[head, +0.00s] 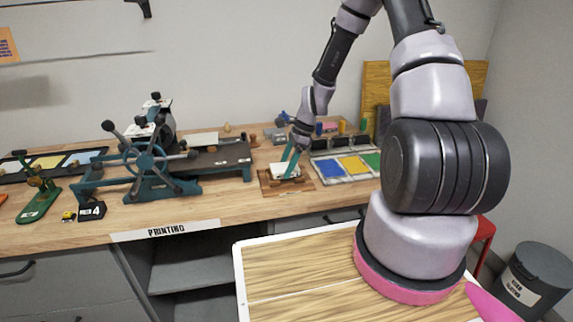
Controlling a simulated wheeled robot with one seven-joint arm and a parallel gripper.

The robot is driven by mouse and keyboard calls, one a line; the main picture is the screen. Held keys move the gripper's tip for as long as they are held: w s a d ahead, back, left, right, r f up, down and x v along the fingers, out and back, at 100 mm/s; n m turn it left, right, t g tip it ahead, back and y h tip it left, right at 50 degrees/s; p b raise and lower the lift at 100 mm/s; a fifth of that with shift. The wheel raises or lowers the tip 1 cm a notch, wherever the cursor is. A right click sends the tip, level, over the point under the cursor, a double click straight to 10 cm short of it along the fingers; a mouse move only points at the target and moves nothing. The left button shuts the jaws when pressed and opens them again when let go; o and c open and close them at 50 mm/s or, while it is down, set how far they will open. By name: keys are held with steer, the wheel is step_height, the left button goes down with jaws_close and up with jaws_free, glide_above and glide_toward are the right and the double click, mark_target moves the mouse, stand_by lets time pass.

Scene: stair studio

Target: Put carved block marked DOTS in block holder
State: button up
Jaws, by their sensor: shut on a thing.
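My gripper (290,164) is at the end of my arm, over the bench, with its teal fingers pointing down. It is shut on a pale block (283,171), small in the picture and partly covered by the fingers. No marking on it can be read, so I cannot tell if it is the one marked DOTS. Under it is a brown wooden board or frame (268,189), which may be the block holder. I cannot tell whether the block touches it.
A teal printing press (150,162) with a spoked wheel stands left of my gripper. A tray of blue, yellow and green pads (354,166) lies to the right. Small blocks and tools stand behind. The bench front (215,215) is mostly clear. A grey bin (535,285) stands at lower right.

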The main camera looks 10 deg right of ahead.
steer(key=shift+f, duration=0.85)
stand_by(0.3)
steer(key=o, duration=1.3)
steer(key=shift+o, duration=0.2)
steer(key=shift+r, duration=0.1)
steer(key=shift+r, duration=3.9)
steer(key=shift+r, duration=0.1)
